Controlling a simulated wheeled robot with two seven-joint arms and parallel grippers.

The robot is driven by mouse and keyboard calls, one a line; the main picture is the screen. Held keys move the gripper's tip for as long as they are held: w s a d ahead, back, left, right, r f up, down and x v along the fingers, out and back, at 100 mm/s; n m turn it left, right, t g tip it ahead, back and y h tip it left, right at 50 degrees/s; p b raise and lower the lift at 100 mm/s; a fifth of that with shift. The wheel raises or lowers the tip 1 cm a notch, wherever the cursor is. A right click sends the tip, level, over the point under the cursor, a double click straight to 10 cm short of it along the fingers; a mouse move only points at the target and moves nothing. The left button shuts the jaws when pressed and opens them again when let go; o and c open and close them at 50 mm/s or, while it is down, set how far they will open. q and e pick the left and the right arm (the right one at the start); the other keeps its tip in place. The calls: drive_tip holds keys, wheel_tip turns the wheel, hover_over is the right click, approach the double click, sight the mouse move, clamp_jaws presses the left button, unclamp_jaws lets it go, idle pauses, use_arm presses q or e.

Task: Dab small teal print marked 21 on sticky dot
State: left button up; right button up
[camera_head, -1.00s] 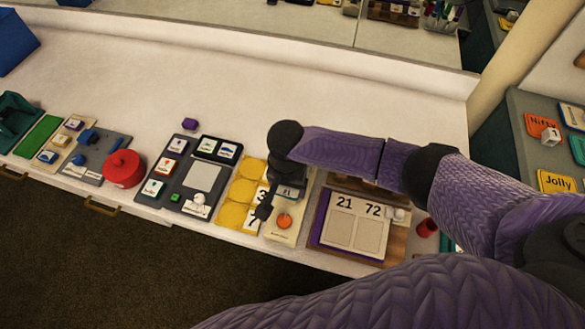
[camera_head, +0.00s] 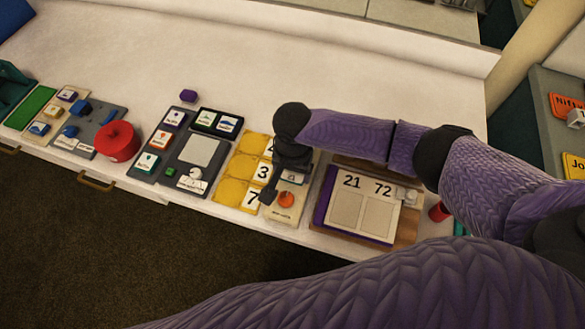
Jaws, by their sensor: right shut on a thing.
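My right gripper (camera_head: 269,190) points down over the left edge of a cream board (camera_head: 281,216). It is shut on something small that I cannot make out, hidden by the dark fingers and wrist. An orange round dot (camera_head: 286,200), which looks like the sticky dot, lies on the board just right of the fingertips. A small card (camera_head: 293,178) sits above the dot, partly behind the wrist. I cannot pick out a teal print marked 21. My left gripper is out of view.
A red cylinder (camera_head: 438,212) stands at the right. The counter's back is clear.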

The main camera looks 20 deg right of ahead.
drive_tip(key=shift+f, duration=0.2)
idle(0.3)
drive_tip(key=shift+f, duration=0.3)
idle(0.8)
drive_tip(key=shift+s+f, duration=0.1)
drive_tip(key=shift+f, duration=0.05)
idle(0.8)
wheel_tip(320, 180, up, 6)
drive_tip(key=p, duration=0.7)
drive_tip(key=shift+r, duration=0.25)
drive_tip(key=shift+f, duration=0.15)
